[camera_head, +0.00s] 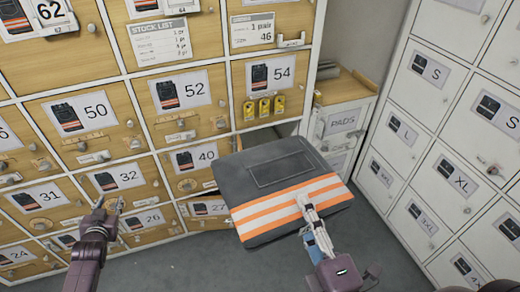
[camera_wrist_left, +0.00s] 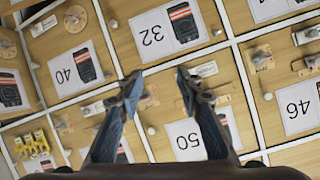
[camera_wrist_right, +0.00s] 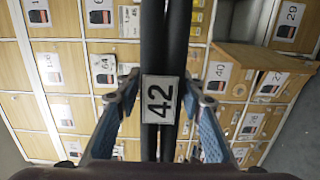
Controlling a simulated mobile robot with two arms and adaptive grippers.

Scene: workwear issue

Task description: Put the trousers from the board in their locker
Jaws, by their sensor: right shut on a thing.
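The folded trousers (camera_head: 275,172) are dark grey with orange and white bands, held out in front of the lockers in the head view. My right gripper (camera_head: 305,203) is shut on their near, striped edge. In the right wrist view the trousers (camera_wrist_right: 178,35) show edge-on between the fingers, with a tag reading 42 (camera_wrist_right: 161,101). My left gripper (camera_head: 112,207) is open and empty before the lockers marked 32 and 26; its spread fingers show in the left wrist view (camera_wrist_left: 157,80). An open compartment (camera_head: 262,137) shows below locker 54, partly hidden by the trousers; I cannot read its number.
Wooden lockers with numbered picture labels, such as locker 40 (camera_head: 196,158) and locker 54 (camera_head: 270,75), fill the left and middle. White lockers marked by letter sizes (camera_head: 424,137) stand at the right. A PADS cabinet (camera_head: 342,122) is between them. Grey floor (camera_head: 190,262) is clear below.

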